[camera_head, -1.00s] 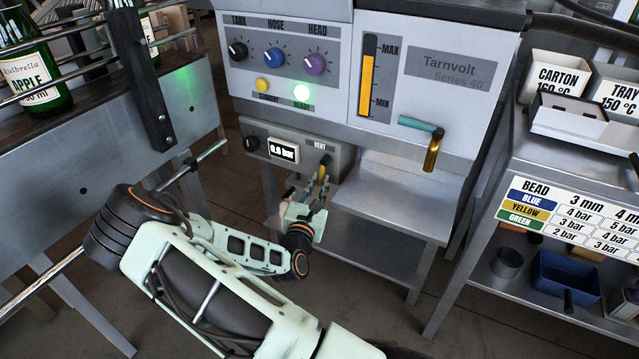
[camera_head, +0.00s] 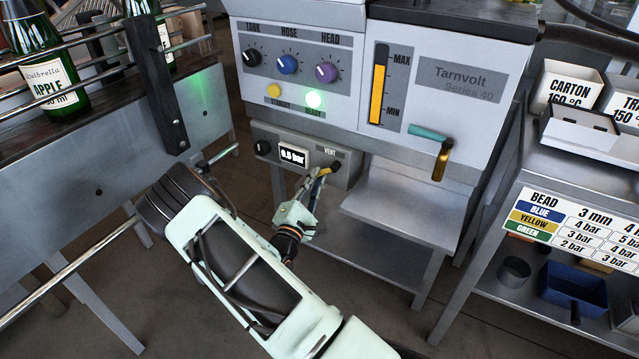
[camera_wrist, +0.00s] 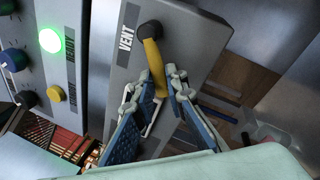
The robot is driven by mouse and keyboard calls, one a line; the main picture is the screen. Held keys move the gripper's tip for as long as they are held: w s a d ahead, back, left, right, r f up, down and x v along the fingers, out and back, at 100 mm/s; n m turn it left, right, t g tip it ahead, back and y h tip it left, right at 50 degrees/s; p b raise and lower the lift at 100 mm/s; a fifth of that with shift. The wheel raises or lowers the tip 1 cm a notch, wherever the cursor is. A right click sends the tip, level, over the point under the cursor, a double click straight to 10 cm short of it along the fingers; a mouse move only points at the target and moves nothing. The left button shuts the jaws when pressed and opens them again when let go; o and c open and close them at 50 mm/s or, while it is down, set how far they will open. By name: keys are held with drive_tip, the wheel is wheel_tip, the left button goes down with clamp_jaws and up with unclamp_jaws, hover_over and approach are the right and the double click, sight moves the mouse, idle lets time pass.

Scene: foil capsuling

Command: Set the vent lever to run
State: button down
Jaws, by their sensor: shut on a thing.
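The vent lever (camera_wrist: 154,60) is a yellow handle on a dark round pivot, beside the VENT label on the grey pressure box (camera_head: 262,132). In the head view the lever (camera_head: 325,171) is small and partly behind my gripper (camera_head: 312,188). In the wrist view my gripper (camera_wrist: 163,92) has its two fingers on either side of the lever's lower end, shut on it. The lever tilts slightly away from the pivot. The display (camera_head: 293,154) on the box reads about 0.5 bar. No run mark is legible.
The Tarnvolt machine (camera_head: 455,100) stands above the box, with a green light (camera_head: 313,99) lit. A metal shelf (camera_head: 405,210) juts out to the right of the box. A bench with bottles (camera_head: 45,75) is at left, and a side table (camera_head: 560,165) at right.

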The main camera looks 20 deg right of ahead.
drive_tip(key=m, duration=0.1)
drive_tip(key=r+m, duration=0.1)
drive_tip(key=m, duration=0.1)
drive_tip(key=m+h, duration=0.1)
drive_tip(key=shift+w+a+r+g+b, duration=0.15)
drive_tip(key=shift+w+a+g+b, duration=0.15)
drive_tip(key=shift+w+a+g, duration=0.1)
drive_tip(key=shift+w+r+m+g+h+b, duration=0.1)
drive_tip(key=shift+r+m+g+h+b, duration=0.25)
drive_tip(key=shift+m, duration=0.8)
drive_tip(key=shift+w+r+m+g+h, duration=0.15)
drive_tip(key=shift+r+m+h, duration=0.25)
drive_tip(key=shift+m, duration=0.75)
drive_tip(key=shift+s, duration=0.1)
drive_tip(key=c, duration=1.9)
unclamp_jaws()
drive_tip(key=shift+c, duration=0.2)
drive_tip(key=v, duration=1.2)
drive_tip(key=shift+r, duration=0.1)
